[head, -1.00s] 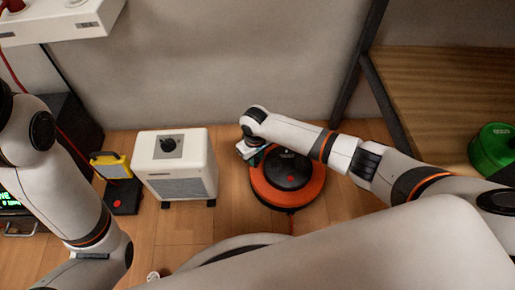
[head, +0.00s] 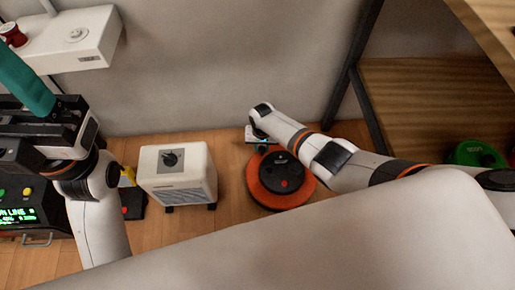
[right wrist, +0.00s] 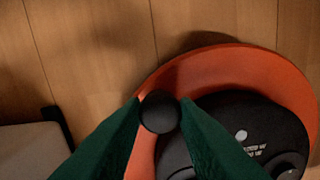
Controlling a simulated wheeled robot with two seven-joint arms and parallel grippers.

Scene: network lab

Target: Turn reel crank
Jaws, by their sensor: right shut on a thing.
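The reel, an orange disc (head: 264,190) with a black hub (head: 282,172), lies on the wooden floor below the wall in the head view. The right wrist view shows its orange rim (right wrist: 225,62) and black hub (right wrist: 245,130) close up. My right gripper (head: 262,144) is over the reel's far left edge. In the right wrist view its green fingers (right wrist: 160,115) are shut on the round black crank knob (right wrist: 160,108). My left gripper (head: 24,82) is raised at the left edge of the head view. One teal finger shows; its opening is unclear.
A white heater-like box (head: 178,170) stands left of the reel. A yellow item (head: 127,177) is partly hidden behind my left arm. A white wall unit (head: 80,38), a wooden shelf (head: 430,100) and a green reel (head: 476,154) flank the area.

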